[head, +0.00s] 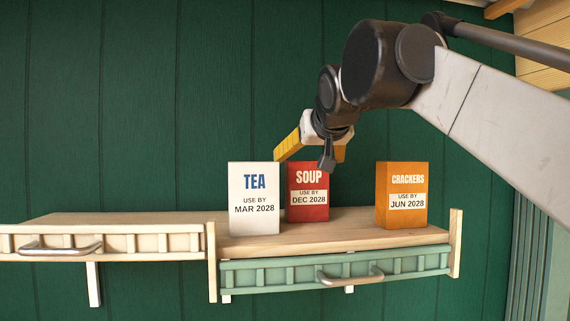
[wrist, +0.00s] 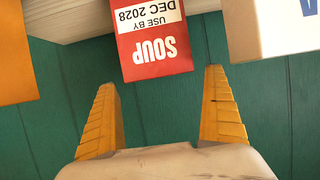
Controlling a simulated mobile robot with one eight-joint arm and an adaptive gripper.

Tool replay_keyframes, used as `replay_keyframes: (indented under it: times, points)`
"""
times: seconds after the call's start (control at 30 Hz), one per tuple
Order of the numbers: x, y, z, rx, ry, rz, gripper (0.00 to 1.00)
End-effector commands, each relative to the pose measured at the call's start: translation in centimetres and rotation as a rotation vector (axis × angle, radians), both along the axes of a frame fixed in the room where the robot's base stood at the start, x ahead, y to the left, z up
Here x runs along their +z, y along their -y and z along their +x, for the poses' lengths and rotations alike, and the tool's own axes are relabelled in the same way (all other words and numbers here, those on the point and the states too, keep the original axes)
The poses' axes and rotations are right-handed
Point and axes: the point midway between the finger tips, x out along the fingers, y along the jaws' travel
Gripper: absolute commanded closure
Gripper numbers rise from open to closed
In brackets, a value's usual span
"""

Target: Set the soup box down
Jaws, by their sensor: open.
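The red soup box (head: 307,195) stands upright on the wooden shelf (head: 335,236), between the tea box and the crackers box and a little behind them. Its label reads "SOUP, USE BY DEC 2028". In the wrist view, the soup box (wrist: 155,45) shows upside down, beyond the fingertips of my gripper (wrist: 160,80). The yellow fingers are spread wide with nothing between them.
A white tea box (head: 254,200) stands close on the left of the soup box, and an orange crackers box (head: 402,196) stands to the right with a gap. The left shelf section (head: 120,225) is bare. A green panelled wall (head: 140,110) is behind.

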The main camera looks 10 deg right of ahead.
Motion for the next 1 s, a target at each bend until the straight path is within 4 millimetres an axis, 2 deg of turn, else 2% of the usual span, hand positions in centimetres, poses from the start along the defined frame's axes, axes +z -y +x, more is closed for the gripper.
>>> replay_keyframes:
  times: [0.03, 0.2, 0.4, 0.57, 1.0]
  points:
    - [0.4, 0.0, -1.2, 0.0, 0.0, -0.001, 0.0]
    - [1.8, 0.0, -4.7, 0.001, 0.0, 0.001, 0.0]
    - [3.0, 0.0, -7.3, 0.0, 0.0, -0.001, 0.0]
    - [3.3, 0.0, -7.9, 0.0, 0.0, 0.0, 0.0]
    - [3.3, 0.0, -7.9, 0.0, 0.0, 0.0, 0.0]
